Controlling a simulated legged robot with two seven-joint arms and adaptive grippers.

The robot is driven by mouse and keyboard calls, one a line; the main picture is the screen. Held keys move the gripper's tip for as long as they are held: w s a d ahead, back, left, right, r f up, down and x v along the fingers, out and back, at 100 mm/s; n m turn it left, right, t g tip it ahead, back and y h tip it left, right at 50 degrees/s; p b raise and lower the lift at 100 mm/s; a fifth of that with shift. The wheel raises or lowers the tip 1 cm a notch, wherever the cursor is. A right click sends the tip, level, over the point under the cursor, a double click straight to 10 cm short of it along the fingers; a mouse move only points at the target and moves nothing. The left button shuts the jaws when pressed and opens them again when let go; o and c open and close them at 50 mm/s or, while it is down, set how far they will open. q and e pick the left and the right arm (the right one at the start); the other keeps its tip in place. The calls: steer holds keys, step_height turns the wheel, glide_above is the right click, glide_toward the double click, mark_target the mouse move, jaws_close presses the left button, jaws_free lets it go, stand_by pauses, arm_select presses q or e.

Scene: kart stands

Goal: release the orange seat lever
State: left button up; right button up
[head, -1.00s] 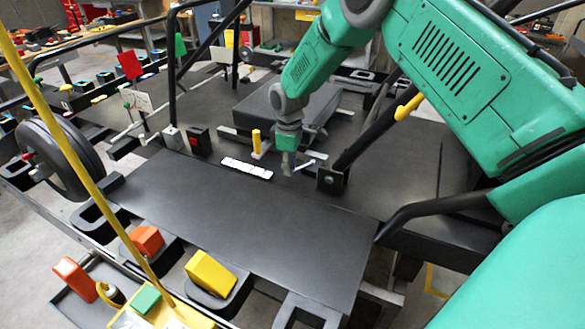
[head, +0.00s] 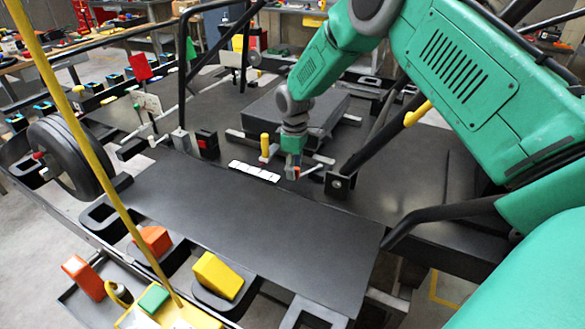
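My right gripper (head: 291,172) reaches down from my green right arm to the kart floor, just in front of the dark seat pad (head: 262,116). It is small and dark, and whether its fingers are open or shut is too small to tell. A small orange-red part (head: 297,174), perhaps the tip of the orange seat lever, shows right at the fingertips. A pale bar (head: 318,168) runs to the right of it. The rest of the lever is hidden or too small to make out. My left gripper is not in view.
A yellow upright handle (head: 264,146) stands just left of my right gripper. A white marked strip (head: 254,171) lies in front of it. A black frame tube (head: 375,140) rises close on the right. The dark floor panel (head: 240,220) nearer me is clear.

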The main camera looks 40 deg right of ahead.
step_height(320, 180, up, 12)
steer(key=shift+w, duration=0.15)
steer(key=shift+f, duration=0.1)
steer(key=shift+d, duration=0.1)
stand_by(0.4)
